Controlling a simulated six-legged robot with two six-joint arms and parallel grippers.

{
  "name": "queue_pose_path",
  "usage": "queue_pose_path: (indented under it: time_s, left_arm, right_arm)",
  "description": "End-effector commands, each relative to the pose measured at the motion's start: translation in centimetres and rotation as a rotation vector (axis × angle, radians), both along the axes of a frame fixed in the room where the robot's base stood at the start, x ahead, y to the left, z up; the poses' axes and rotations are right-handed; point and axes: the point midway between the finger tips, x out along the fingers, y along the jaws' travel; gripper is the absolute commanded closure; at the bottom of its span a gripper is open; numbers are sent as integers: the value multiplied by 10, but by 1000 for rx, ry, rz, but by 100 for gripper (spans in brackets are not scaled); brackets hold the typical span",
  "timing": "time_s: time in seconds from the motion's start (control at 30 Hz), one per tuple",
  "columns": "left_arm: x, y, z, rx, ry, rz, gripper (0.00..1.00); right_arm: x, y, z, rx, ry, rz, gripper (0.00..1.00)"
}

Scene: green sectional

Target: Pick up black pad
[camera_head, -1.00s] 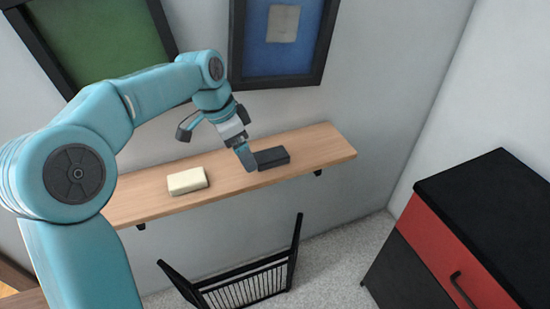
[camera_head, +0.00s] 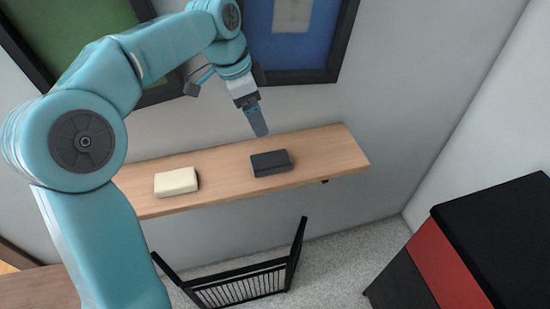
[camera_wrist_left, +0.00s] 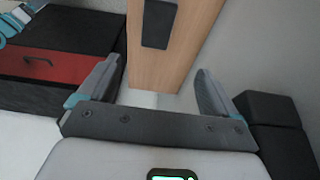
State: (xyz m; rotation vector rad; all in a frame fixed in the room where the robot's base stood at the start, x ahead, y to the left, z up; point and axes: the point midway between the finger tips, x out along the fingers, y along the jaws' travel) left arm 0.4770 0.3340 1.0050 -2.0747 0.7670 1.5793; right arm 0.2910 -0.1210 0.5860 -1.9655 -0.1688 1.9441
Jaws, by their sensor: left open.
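The black pad (camera_head: 271,163) is a dark block lying flat on the wooden wall shelf (camera_head: 335,152), right of the shelf's middle. My left gripper (camera_head: 260,127) is above the shelf, just over and slightly left of the pad, apart from it. In the left wrist view the pad (camera_wrist_left: 159,24) shows at the top, beyond the fingertips. There my left gripper (camera_wrist_left: 160,78) is open with nothing between its fingers. My right gripper is not in view.
A cream block (camera_head: 176,182) lies on the shelf left of the pad. A black chair (camera_head: 245,285) stands below the shelf. A black and red cabinet (camera_head: 445,265) is at the right. Framed pictures (camera_head: 290,40) hang on the wall above.

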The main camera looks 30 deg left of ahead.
Motion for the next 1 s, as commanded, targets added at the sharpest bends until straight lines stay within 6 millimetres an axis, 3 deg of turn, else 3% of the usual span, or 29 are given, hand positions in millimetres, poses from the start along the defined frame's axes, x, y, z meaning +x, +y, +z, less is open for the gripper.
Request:
queue_pose_path:
  time_s: [0.1,0.3,0.57,0.8,1.0]
  left_arm:
    - [1,-5,-32,0,6,-1,6]
    - [7,-12,-74,0,4,0,6]
    - [13,-16,-96,0,2,2,6]
    - [17,-22,-134,0,4,1,6]
    - [21,-24,-144,1,0,2,6]
  right_arm:
    - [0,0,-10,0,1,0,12]
    - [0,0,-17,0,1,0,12]
    - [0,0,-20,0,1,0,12]
    - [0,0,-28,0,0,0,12]
    - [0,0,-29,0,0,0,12]
